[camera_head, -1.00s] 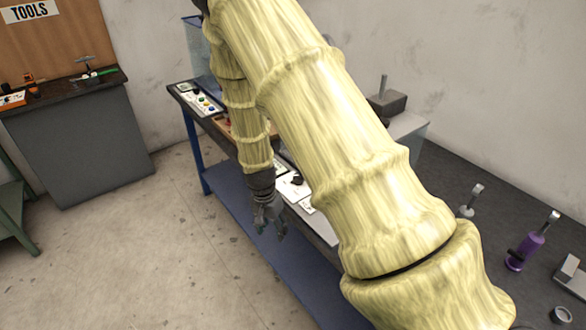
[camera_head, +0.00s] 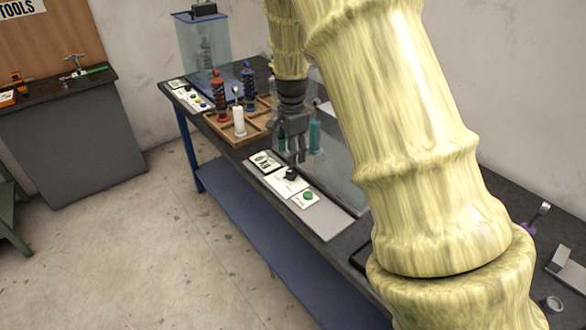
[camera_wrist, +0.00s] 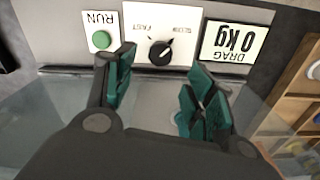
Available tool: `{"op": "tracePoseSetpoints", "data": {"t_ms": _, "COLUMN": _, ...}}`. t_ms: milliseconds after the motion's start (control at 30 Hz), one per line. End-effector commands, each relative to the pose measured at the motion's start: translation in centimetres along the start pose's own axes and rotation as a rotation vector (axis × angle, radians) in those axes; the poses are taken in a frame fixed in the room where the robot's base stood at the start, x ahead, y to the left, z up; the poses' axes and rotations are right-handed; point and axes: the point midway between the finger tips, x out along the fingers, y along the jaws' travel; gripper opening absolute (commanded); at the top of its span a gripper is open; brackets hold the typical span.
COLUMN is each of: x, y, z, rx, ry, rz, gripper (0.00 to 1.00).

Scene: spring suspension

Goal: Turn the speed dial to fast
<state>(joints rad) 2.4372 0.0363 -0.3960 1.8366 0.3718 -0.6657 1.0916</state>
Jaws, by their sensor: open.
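The speed dial (camera_wrist: 159,52) is a black round knob on a white plate (camera_wrist: 181,17) marked FAST and SLOW, upside down in the wrist view. Its pointer leans toward the SLOW side. The dial also shows in the head view (camera_head: 291,174) on the front panel. My gripper (camera_wrist: 158,92) is open and empty, its green-padded fingers apart on either side of the dial's line. In the head view my gripper (camera_head: 296,156) hangs just above and behind the dial. I see no contact with it.
A green RUN button (camera_wrist: 101,39) and a DRAG 0 kg display (camera_wrist: 235,42) flank the dial. A wooden tray (camera_head: 226,128) with red and blue springs stands behind. A clear glass panel (camera_head: 340,150) is close to my gripper.

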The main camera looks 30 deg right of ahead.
Motion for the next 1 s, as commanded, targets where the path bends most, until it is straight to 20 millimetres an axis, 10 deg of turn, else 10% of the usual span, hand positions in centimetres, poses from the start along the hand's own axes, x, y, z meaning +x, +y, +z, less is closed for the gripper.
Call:
{"op": "tracePoseSetpoints", "data": {"t_ms": 433, "x": 6.3, "y": 0.0, "z": 0.1, "rx": -0.002, "ry": 0.000, "rz": 0.000, "gripper": 0.54}}
{"op": "tracePoseSetpoints", "data": {"t_ms": 900, "x": 7.4, "y": 0.0, "z": 0.1, "rx": -0.002, "ry": 0.000, "rz": -0.001, "gripper": 0.54}}
{"op": "tracePoseSetpoints", "data": {"t_ms": 1000, "x": 7.4, "y": 0.0, "z": 0.1, "rx": -0.002, "ry": 0.000, "rz": -0.001, "gripper": 0.38}}
